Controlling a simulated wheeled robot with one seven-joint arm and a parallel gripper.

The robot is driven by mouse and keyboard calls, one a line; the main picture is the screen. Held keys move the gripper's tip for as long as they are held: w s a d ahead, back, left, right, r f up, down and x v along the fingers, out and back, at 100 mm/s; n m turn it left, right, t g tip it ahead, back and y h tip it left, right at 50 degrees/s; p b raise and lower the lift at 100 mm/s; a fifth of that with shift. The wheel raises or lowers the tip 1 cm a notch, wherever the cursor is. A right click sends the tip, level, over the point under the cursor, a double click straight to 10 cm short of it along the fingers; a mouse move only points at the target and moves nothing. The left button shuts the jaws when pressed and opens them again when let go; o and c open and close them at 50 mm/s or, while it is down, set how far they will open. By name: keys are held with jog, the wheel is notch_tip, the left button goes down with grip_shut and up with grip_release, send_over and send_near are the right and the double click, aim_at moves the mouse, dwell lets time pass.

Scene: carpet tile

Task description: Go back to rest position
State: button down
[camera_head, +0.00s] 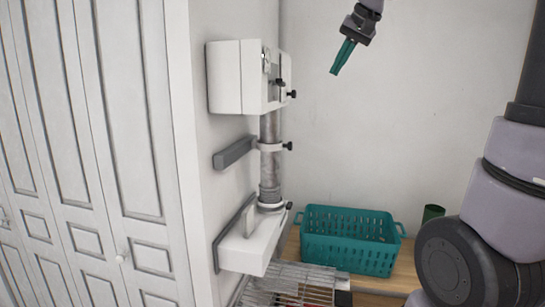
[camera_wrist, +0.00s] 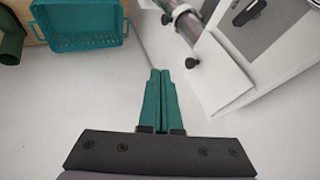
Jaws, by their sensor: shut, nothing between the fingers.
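My gripper (camera_head: 342,58) has green fingers and hangs in the air near the top of the head view, in front of the pale wall. Its fingers point down and to the left. In the wrist view my gripper (camera_wrist: 160,75) shows its two fingers pressed together with nothing between them. It is above and to the right of the white wall-mounted box, apart from it.
A white box (camera_head: 228,78) with black knobs is on the wall, above a grey pipe (camera_head: 270,160). A teal basket (camera_head: 348,240) and a green cup (camera_head: 432,213) stand on a wooden surface (camera_head: 402,270). A wire rack (camera_head: 295,280) is in front. White cabinet doors (camera_head: 115,110) fill the left.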

jog(key=s+d+f, duration=0.1)
jog(key=s+f, duration=0.3)
jog(key=s, duration=0.3)
jog(key=s+d+f+h, duration=0.1)
jog(key=s+f, duration=0.3)
jog(key=s, duration=0.3)
jog(key=s+d+f+m, duration=0.1)
jog(key=s+f, duration=0.3)
jog(key=s, duration=0.4)
jog(key=shift+f+t+h, duration=0.3)
jog(key=shift+f+t, duration=0.05)
jog(key=shift+t, duration=0.05)
